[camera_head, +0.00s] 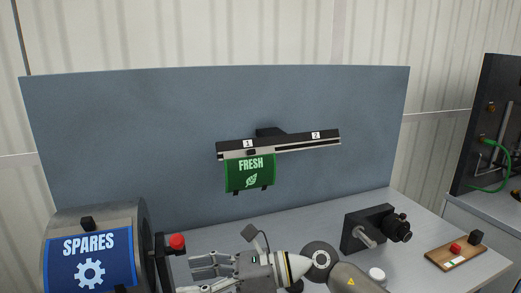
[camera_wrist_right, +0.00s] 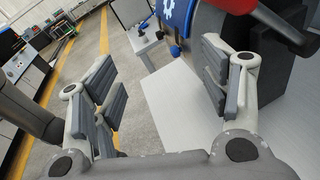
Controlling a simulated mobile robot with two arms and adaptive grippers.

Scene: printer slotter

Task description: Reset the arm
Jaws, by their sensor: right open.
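My right gripper (camera_head: 207,270) reaches in from the lower right over the grey table in the head view, its fingers pointing left. In the right wrist view its two fingers (camera_wrist_right: 158,90) are spread apart with nothing between them. The fingertips are just right of the SPARES drum (camera_head: 92,262) in the picture, below its red knob (camera_head: 177,241). I cannot tell whether they touch it. My left gripper is not in view.
A green FRESH cartridge (camera_head: 248,176) hangs under slot 1 of the wall rail (camera_head: 280,145). Slot 2 looks empty. A black device with a crank (camera_head: 370,229) stands right of my arm. A wooden board (camera_head: 455,257) with buttons lies at the right. A dark panel (camera_head: 495,125) stands far right.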

